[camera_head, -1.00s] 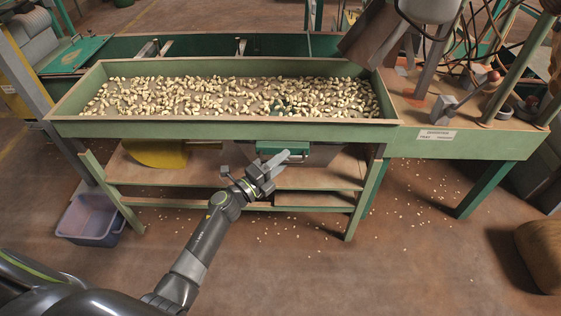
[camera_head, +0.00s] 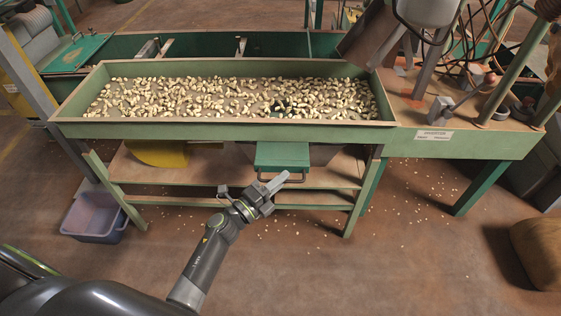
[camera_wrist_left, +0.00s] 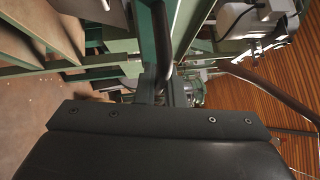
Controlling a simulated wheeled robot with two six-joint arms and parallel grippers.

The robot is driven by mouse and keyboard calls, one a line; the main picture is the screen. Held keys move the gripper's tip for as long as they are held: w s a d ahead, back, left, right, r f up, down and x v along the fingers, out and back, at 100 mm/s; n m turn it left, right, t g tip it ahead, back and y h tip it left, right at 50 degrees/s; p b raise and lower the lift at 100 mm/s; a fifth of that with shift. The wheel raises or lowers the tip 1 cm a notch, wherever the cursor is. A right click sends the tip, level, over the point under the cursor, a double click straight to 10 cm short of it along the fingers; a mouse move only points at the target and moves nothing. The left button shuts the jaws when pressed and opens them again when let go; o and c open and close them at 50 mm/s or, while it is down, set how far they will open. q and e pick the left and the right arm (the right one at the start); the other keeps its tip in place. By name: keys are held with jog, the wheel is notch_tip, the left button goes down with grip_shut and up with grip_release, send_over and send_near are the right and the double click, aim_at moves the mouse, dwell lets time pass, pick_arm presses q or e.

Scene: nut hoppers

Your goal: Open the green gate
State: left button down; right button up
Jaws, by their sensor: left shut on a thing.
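The green gate (camera_head: 282,155) is a flat plate under the front edge of the peanut tray, sticking out toward me. A dark bar handle runs along its front edge. My left gripper (camera_head: 276,181) is shut on the handle at the gate's near edge. In the left wrist view, the dark handle bar (camera_wrist_left: 162,45) runs up from my left gripper (camera_wrist_left: 170,92); the closed fingertips are partly hidden there. My right gripper is in neither view.
The green-sided tray (camera_head: 225,130) full of peanuts stands above wooden shelves (camera_head: 235,180). A yellow piece (camera_head: 160,153) sits on the upper shelf. A blue-grey bin (camera_head: 94,218) stands on the floor at left, a sack (camera_head: 540,250) at right. The floor before the stand is open.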

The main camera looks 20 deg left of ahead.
pick_arm(q)
jog(key=shift+s+d, duration=0.2)
jog(key=shift+s, duration=0.45)
jog(key=shift+s+d, duration=0.15)
jog(key=shift+s, duration=0.5)
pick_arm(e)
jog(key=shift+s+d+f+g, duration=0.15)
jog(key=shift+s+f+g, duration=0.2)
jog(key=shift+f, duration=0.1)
pick_arm(q)
jog(key=c, duration=1.5)
grip_release()
jog(key=shift+c, duration=0.2)
jog(key=v, duration=1.7)
jog(key=shift+a+b, duration=0.2)
jog(key=shift+b, duration=0.25)
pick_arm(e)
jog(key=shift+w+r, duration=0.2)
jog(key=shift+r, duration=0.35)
pick_arm(q)
jog(key=shift+f, duration=0.1)
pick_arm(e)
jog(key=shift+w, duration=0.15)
